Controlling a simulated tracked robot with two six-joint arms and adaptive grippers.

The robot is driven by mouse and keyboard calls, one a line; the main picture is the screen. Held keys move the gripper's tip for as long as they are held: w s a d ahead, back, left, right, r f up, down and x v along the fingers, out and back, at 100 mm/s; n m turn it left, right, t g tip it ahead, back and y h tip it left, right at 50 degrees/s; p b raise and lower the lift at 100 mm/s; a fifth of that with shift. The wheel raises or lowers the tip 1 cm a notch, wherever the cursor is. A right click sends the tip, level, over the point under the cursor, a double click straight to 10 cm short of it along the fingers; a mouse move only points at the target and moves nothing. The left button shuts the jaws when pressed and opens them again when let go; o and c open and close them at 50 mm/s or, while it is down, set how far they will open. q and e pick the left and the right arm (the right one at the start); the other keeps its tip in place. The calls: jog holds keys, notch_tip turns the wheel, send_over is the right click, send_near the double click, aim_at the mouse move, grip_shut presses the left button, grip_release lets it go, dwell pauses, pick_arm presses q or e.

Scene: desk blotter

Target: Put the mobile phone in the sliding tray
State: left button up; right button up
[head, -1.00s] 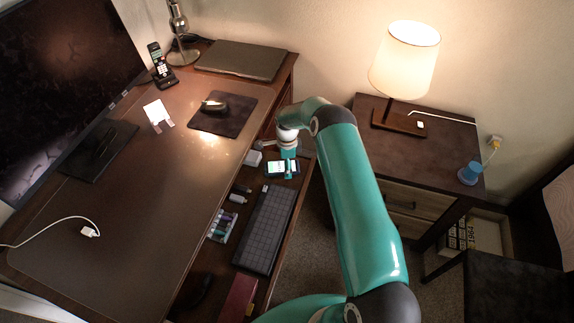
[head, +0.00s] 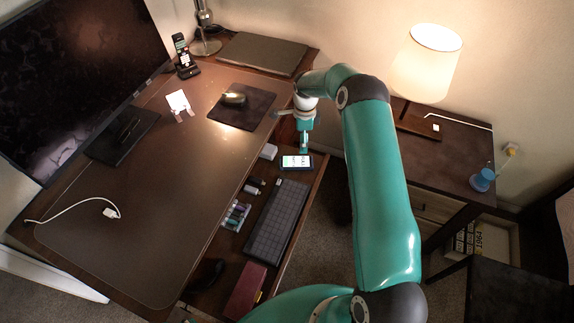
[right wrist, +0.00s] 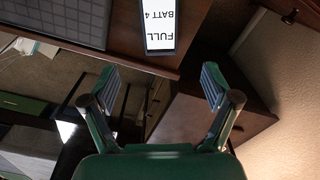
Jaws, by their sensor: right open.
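The mobile phone (head: 297,162) lies flat with its screen lit in the sliding tray (head: 262,206), near the tray's far end beyond the keyboard. In the right wrist view the phone (right wrist: 160,28) shows the words "FULL" and "BATT" near the tray's edge, ahead of the fingers. My right gripper (head: 304,146) is just above and behind the phone in the head view. Its two fingers (right wrist: 163,88) are spread apart, with nothing between them, clear of the phone. My left gripper is not in view.
The tray also holds a keyboard (head: 277,222), a rack of markers (head: 236,215), a dark red book (head: 246,290) and small items. The desktop above has a mouse (head: 234,98) on a pad, a white stand (head: 179,105) and a cable. A side table with a lamp (head: 427,62) stands at right.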

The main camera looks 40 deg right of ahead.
jog(key=s+a+f+n+y, duration=0.1)
jog(key=a+f+n, duration=0.1)
jog(key=a, duration=0.4)
jog(key=s+a+f+n+y, duration=0.1)
jog(key=s+a+f+n, duration=0.1)
jog(key=a+n, duration=0.3)
jog(key=s+a+f+n, duration=0.1)
jog(key=a+f+n, duration=0.2)
jog(key=a, duration=0.6)
jog(key=shift+s+a+f+n+t+y, duration=0.1)
jog(key=shift+s+a+n+t+y, duration=0.1)
jog(key=shift+n+t+y, duration=0.15)
jog(key=s+a+n, duration=0.2)
jog(key=a, duration=0.1)
jog(key=s+a+n, duration=0.2)
jog(key=a, duration=0.1)
jog(key=s+a+f+n+y, duration=0.1)
jog(key=s+a+n, duration=0.1)
jog(key=s, duration=0.1)
jog(key=shift+a, duration=0.4)
jog(key=s+a+n, duration=0.2)
jog(key=s, duration=0.1)
jog(key=s+a+r+n, duration=0.1)
jog(key=s+a+n, duration=0.1)
jog(key=s+n, duration=0.1)
jog(key=s+a+n, duration=0.2)
jog(key=s, duration=0.3)
jog(key=shift+s+a+r+n, duration=0.25)
jog(key=shift+a+r, duration=0.05)
jog(key=shift+a, duration=0.1)
